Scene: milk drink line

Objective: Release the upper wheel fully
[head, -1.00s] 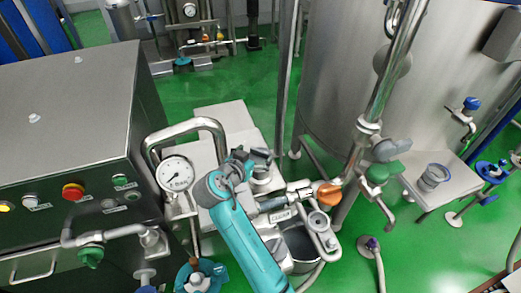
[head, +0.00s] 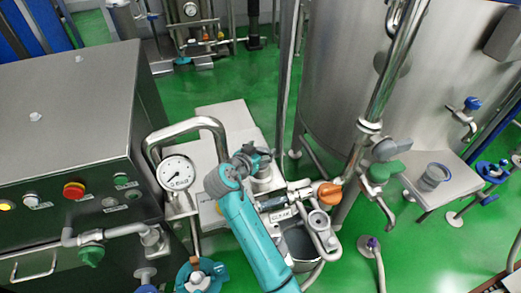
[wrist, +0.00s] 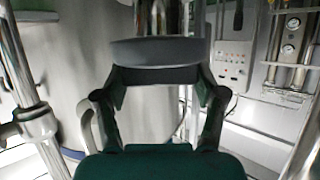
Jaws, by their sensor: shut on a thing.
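My gripper (head: 252,158) is at the top of a steel fitting, left of the orange handle, in the head view. It also shows in the wrist view (wrist: 162,75), its two fingers spread to either side of a wide, dark grey wheel (wrist: 160,50) seen edge-on. The gripper is shut on this wheel at the fingertips. In the head view the wheel is mostly hidden by my gripper and wrist, so how far it is turned cannot be told.
A pressure gauge (head: 176,172) on a bent pipe stands close left of my arm. An orange handle (head: 330,193), a green handle (head: 390,170) and a grey handle (head: 393,149) are to the right. A large steel tank (head: 345,80) stands behind.

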